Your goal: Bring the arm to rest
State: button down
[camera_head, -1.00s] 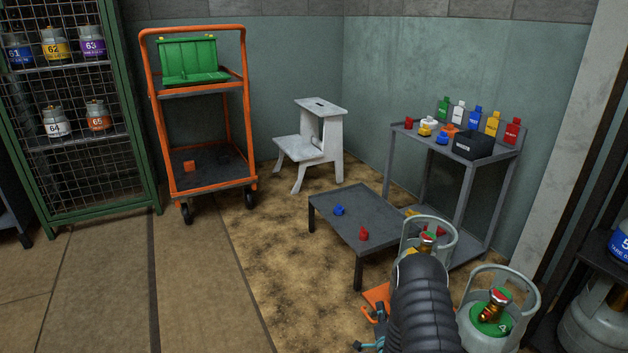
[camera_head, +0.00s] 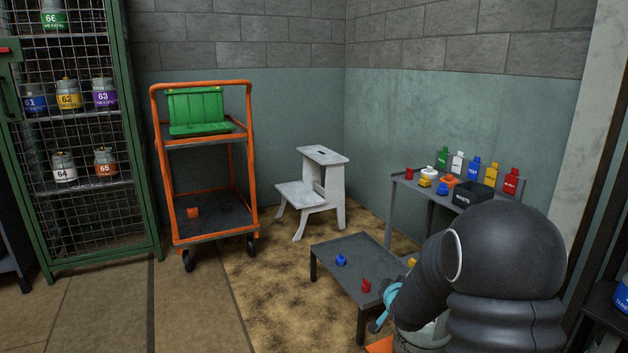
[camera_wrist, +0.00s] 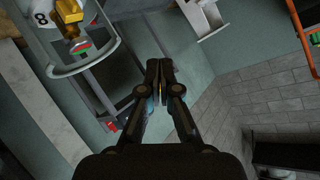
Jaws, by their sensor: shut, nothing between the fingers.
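My arm (camera_head: 500,265) fills the lower right of the head view, its dark rounded links raised in front of the gas cylinders and part of the low table. My gripper (camera_wrist: 160,68) shows in the wrist view with its two fingers together and nothing held. The wrist view is tilted, with the block wall (camera_wrist: 275,105) at the right and a grey cylinder (camera_wrist: 75,40) at the upper left, apart from the fingers.
A low dark table (camera_head: 335,268) bears a blue cap (camera_head: 341,260) and a red cap (camera_head: 366,285). A grey shelf table (camera_head: 405,184) with colored tags stands at the right. An orange cart (camera_head: 254,170), a white step stool (camera_head: 318,185) and a green cage (camera_head: 140,235) stand behind. Floor at front left is clear.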

jog(key=s+a+r+n+g+p, duration=0.3)
jog(key=s+r+n+g, duration=0.1)
jog(key=s+r, duration=1.35)
jog(key=s+a+r+n+g+p, duration=0.1)
jog(key=s+n+g, duration=0.2)
jog(key=s, duration=2)
jog(key=shift+s+a+r+p, duration=0.15)
jog(key=shift+s+r+p, duration=0.05)
jog(key=shift+r+p, duration=0.1)
